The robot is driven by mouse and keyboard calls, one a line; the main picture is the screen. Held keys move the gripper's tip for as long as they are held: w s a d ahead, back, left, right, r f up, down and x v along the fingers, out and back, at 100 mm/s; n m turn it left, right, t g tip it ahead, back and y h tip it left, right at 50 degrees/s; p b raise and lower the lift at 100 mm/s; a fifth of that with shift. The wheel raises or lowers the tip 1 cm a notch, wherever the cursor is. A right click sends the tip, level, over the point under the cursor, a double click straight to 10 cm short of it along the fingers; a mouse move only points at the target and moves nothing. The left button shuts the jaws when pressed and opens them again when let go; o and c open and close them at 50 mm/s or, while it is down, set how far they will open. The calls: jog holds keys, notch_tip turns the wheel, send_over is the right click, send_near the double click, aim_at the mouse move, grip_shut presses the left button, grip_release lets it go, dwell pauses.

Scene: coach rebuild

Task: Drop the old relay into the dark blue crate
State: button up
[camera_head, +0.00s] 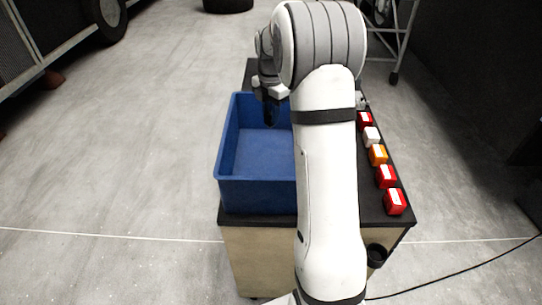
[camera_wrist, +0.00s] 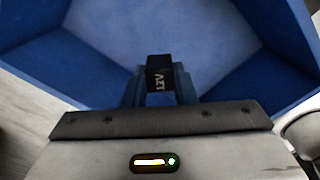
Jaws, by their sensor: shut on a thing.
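The dark blue crate (camera_head: 257,194) stands on a dark-topped cart, left of my arm in the head view. It looks empty where I can see inside; my arm hides its right side. In the wrist view the crate (camera_wrist: 225,45) fills the background. My gripper (camera_wrist: 159,88) is shut on the old relay (camera_wrist: 159,75), a small black block with white lettering that reads like "12V". In the head view my gripper (camera_head: 270,110) points down over the far part of the crate, and the relay there is too small and dark to make out clearly.
Several small red, white and orange blocks (camera_head: 378,154) stand in a row along the cart's right edge. A cable (camera_head: 450,275) runs over the floor at right. A metal frame (camera_head: 398,45) stands behind.

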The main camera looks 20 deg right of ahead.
jog(key=shift+a+f, duration=0.1)
jog(key=shift+f, duration=0.4)
jog(key=o, duration=1)
jog(key=shift+o, duration=0.2)
notch_tip(320, 180, up, 8)
jog(key=shift+f+b, duration=0.2)
jog(key=shift+b, duration=0.25)
jog(key=shift+r, duration=0.15)
